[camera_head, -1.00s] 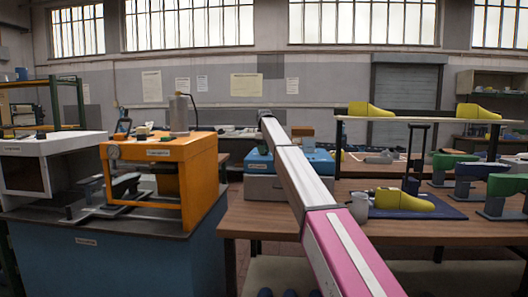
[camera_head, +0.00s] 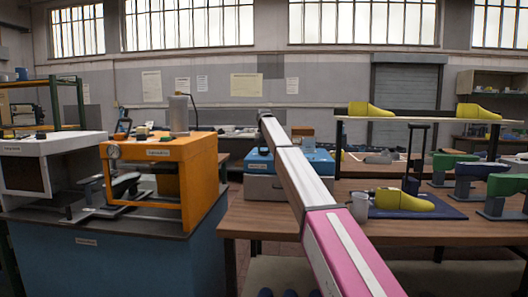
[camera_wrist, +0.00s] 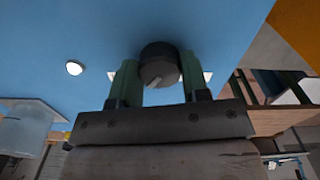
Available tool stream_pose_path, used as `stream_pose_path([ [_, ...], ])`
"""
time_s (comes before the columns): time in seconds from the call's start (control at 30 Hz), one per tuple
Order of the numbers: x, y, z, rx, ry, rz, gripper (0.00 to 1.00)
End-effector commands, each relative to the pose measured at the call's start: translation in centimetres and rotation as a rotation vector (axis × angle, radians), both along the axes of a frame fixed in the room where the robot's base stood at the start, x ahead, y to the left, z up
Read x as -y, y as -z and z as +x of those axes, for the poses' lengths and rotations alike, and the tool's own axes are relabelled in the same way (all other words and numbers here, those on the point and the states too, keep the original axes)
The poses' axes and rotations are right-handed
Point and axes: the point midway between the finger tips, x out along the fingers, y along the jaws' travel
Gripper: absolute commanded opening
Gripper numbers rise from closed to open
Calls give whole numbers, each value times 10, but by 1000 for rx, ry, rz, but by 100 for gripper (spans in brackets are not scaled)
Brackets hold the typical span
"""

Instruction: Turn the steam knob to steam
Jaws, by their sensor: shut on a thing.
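In the wrist view a dark round knob (camera_wrist: 159,62) sits on the blue front panel (camera_wrist: 210,25) of a machine. A pale pointer line on the knob slants toward the lower left. My gripper (camera_wrist: 158,78) is shut on the knob, with one green finger on each side of it. White marks show partly behind the fingers, to the left and right of the knob; I cannot read them. In the head view the blue machine (camera_head: 260,165) stands on the wooden table behind my arm. The knob and my gripper are hidden there.
A round white light or button (camera_wrist: 74,68) is on the panel left of the knob. An orange machine (camera_head: 190,155) stands on the left bench.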

Motion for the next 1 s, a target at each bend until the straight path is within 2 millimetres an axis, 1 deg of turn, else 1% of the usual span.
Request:
stream_pose_path([
  [0.2,0,-1,0,1,122,0,19],
  [0.4,0,-1,0,1,186,0,19],
  [0.97,0,-1,0,1,211,0,19],
  [1.0,0,-1,0,1,211,0,55],
])
